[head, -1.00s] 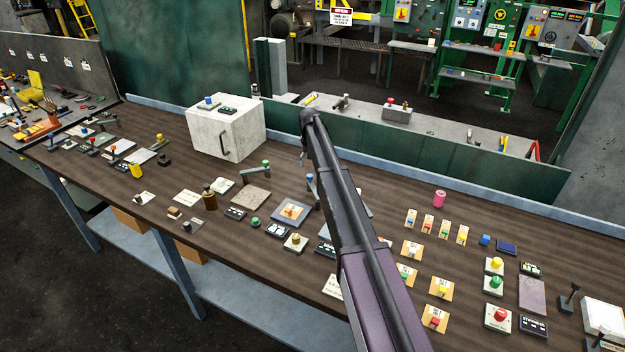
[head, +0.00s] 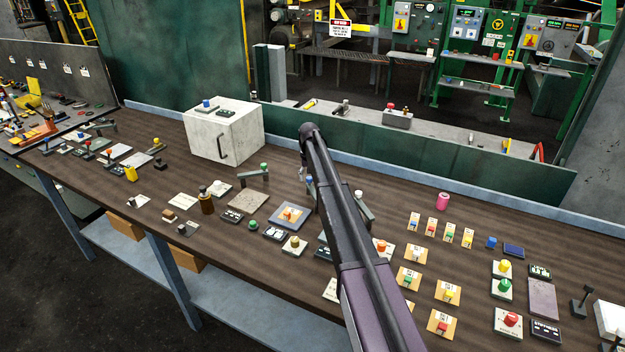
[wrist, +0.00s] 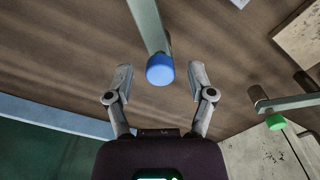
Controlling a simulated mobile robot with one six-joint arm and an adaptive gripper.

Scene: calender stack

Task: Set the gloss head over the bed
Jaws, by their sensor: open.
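The swing arms carry no label I can read as the gloss head. One has a blue knob (wrist: 160,69) on a grey-green bar (wrist: 146,22); in the wrist view the knob appears between my open gripper fingers (wrist: 160,75), with no visible grip. In the head view this blue knob (head: 308,180) shows just left of my arm, which hides part of the mechanism and my fingers. Another swing arm has a green knob (head: 264,167), also in the wrist view (wrist: 275,122). A flat beige plate (head: 249,200) and a blue-grey plate (head: 282,222) lie nearby; I cannot tell which is the bed.
A white cabinet (head: 215,135) stands behind and left of the swing arms. Several button blocks, cards and a brown bottle (head: 206,202) crowd the brown bench. A pink cylinder (head: 442,201) stands to the right.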

